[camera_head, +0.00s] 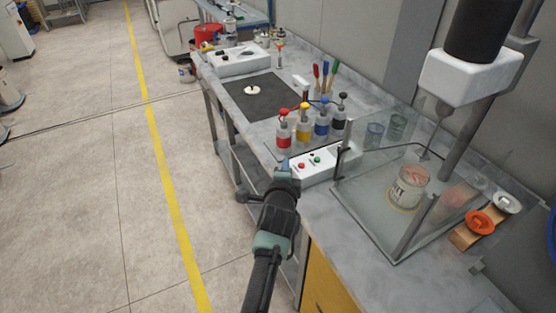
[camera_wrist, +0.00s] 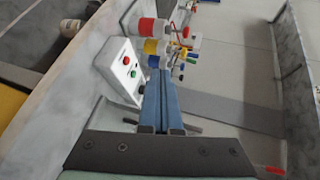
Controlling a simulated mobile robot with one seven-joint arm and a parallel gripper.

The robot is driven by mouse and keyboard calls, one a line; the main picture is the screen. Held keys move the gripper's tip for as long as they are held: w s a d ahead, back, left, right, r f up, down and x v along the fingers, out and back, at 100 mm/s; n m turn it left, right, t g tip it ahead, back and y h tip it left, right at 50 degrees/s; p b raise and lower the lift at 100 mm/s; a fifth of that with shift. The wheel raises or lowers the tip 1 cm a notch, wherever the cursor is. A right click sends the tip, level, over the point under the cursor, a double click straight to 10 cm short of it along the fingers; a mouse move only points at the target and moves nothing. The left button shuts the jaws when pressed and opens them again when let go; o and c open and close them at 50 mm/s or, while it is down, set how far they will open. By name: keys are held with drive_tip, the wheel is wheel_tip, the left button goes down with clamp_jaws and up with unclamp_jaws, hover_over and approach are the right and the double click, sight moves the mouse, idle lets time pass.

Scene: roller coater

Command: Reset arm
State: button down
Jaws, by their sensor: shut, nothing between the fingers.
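My gripper (camera_head: 284,168) is at the near edge of the grey workbench (camera_head: 250,130) in the head view, beside a white control box (camera_head: 318,168) with red and green buttons. In the wrist view my gripper's blue fingers (camera_wrist: 161,88) lie together, shut and empty. The control box (camera_wrist: 120,68) shows just left of the fingertips there. My arm reaches up from the bottom of the head view.
Several pump bottles (camera_head: 303,128) with coloured caps stand behind the control box. A clear enclosure (camera_head: 350,200) holds a paint can (camera_head: 408,187) under a mixer (camera_head: 468,75) at right. A dark mat (camera_head: 240,100) lies farther back. The floor (camera_head: 90,200) at left is free.

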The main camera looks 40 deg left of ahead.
drive_tip(key=shift+s+a+r, duration=0.3)
drive_tip(key=shift+s+a, duration=0.3)
drive_tip(key=shift+s, duration=0.25)
drive_tip(key=shift+w, duration=0.1)
drive_tip(key=w+d+r+n+t+h, duration=0.1)
drive_tip(key=d+r+n+t, duration=0.15)
drive_tip(key=d+r, duration=0.65)
drive_tip(key=w+d+r+n+t+h, duration=0.1)
drive_tip(key=w+d+r+t, duration=0.2)
drive_tip(key=r, duration=0.9)
drive_tip(key=d+r+n+t+h, duration=0.1)
drive_tip(key=d+r+n+t, duration=0.15)
drive_tip(key=d+r, duration=0.7)
drive_tip(key=s+d+r+n+t+h, duration=0.2)
drive_tip(key=s+d+r+t, duration=0.1)
drive_tip(key=s+d+r, duration=0.4)
drive_tip(key=s+d+r+n+t+h, duration=0.3)
drive_tip(key=s+d+r, duration=0.5)
drive_tip(key=s+r, duration=0.5)
wheel_tip(320, 180, up, 4)
drive_tip(key=shift+s+f+t, duration=0.1)
drive_tip(key=shift+s+t, duration=0.15)
drive_tip(key=shift+t, duration=0.55)
